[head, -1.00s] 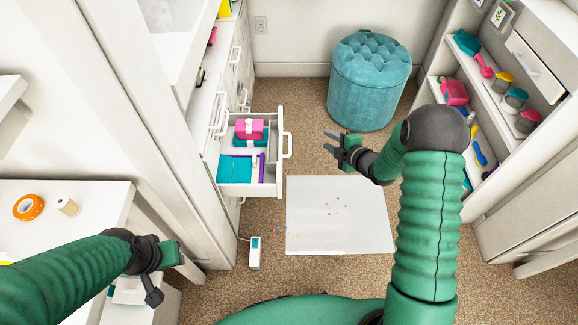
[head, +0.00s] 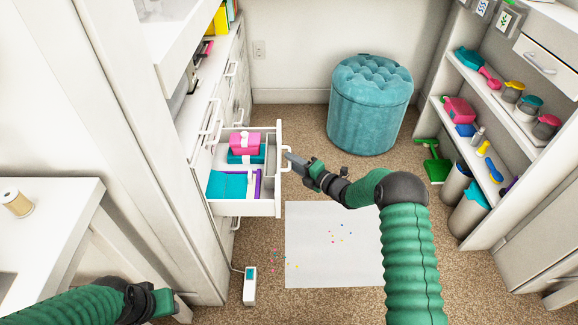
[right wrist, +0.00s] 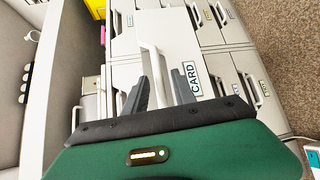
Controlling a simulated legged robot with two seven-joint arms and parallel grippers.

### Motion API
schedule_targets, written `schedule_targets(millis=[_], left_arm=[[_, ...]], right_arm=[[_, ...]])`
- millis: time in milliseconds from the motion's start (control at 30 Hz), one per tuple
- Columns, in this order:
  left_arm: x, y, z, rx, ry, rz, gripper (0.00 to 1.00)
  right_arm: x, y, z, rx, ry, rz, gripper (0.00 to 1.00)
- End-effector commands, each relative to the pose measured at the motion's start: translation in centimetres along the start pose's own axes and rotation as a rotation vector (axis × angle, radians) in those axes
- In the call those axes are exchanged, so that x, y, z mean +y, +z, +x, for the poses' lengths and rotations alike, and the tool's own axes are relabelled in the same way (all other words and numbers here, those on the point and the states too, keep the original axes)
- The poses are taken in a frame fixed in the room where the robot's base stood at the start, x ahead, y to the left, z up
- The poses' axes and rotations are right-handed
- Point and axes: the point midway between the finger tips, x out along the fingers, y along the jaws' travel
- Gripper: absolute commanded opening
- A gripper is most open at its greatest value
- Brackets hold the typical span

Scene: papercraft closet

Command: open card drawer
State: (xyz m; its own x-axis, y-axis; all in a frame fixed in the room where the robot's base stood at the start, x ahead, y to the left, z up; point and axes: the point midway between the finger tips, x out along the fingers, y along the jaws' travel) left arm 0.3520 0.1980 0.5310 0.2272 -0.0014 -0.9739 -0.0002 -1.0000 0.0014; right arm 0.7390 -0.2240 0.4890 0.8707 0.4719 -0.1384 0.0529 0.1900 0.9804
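A white drawer (head: 243,208) stands pulled out from the cabinet on the left, with its handle (head: 286,158) facing right. In the right wrist view, a white drawer front with a CARD label (right wrist: 193,78) and a white handle (right wrist: 152,66) fills the middle. My right gripper (head: 292,162) is at the handle. Its fingers (right wrist: 162,88) are apart in the right wrist view, with the handle showing between them; I cannot tell whether they touch it. My left gripper (head: 160,302) is low at the left, away from the drawer; its finger gap is unclear.
The drawer holds a pink box (head: 244,144), teal items and a purple item. A white sheet (head: 330,262) lies on the carpet. A teal stool (head: 370,105) stands behind, shelves (head: 480,120) at right. A small white device (head: 250,284) is on the floor below the drawer.

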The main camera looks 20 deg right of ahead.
Motion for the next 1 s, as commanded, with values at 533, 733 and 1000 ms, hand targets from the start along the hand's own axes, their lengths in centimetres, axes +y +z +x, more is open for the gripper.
schedule_targets(millis=[533, 733, 1000], left_arm=[[0.0, 0.2, 1.0, 0.0, 0.0, 0.0, 0.36], [0.0, 0.2, 1.0, 0.0, 0.0, 0.0, 0.36], [0.0, 0.2, 1.0, 0.0, 0.0, 0.0, 0.36]], right_arm=[[-0.1, 0.1, 2.1, -0.001, -0.001, 0.002, 0.19], [-0.1, 0.1, 2.1, 0.0, -0.002, 0.002, 0.0], [-0.2, 0.0, 2.1, 0.001, -0.004, 0.003, 0.0]])
